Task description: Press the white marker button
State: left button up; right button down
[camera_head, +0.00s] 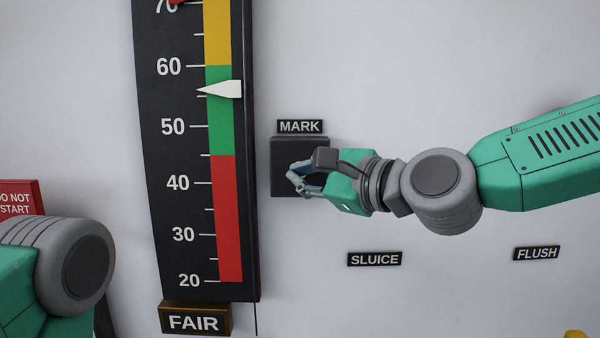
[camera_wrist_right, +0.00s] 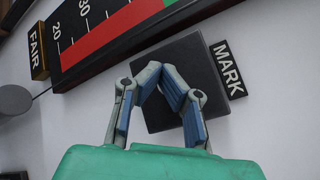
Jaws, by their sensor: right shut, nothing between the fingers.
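A dark square box (camera_head: 287,150) sits on the wall under the MARK label (camera_head: 299,127). The box also shows in the right wrist view (camera_wrist_right: 190,57), behind my fingers. No white button is visible on it; the middle of the box face is covered by my gripper. My right gripper (camera_head: 300,178) is in front of the box, shut and empty, with its fingertips at or close to the box face; I cannot tell whether they touch. In the right wrist view the gripper's fingertips (camera_wrist_right: 164,82) come together over the box. My left gripper is out of view.
A tall gauge (camera_head: 175,150) with a white pointer (camera_head: 222,89) near 57 stands left of the box. A FAIR plate (camera_head: 195,320) is below it. SLUICE (camera_head: 375,259) and FLUSH (camera_head: 537,253) labels are lower right. A red sign (camera_head: 20,197) is at the left edge.

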jog(key=shift+w, duration=0.25)
dwell(0.3)
jog(key=shift+s, duration=0.95)
jog(key=s, duration=0.5)
dwell(0.6)
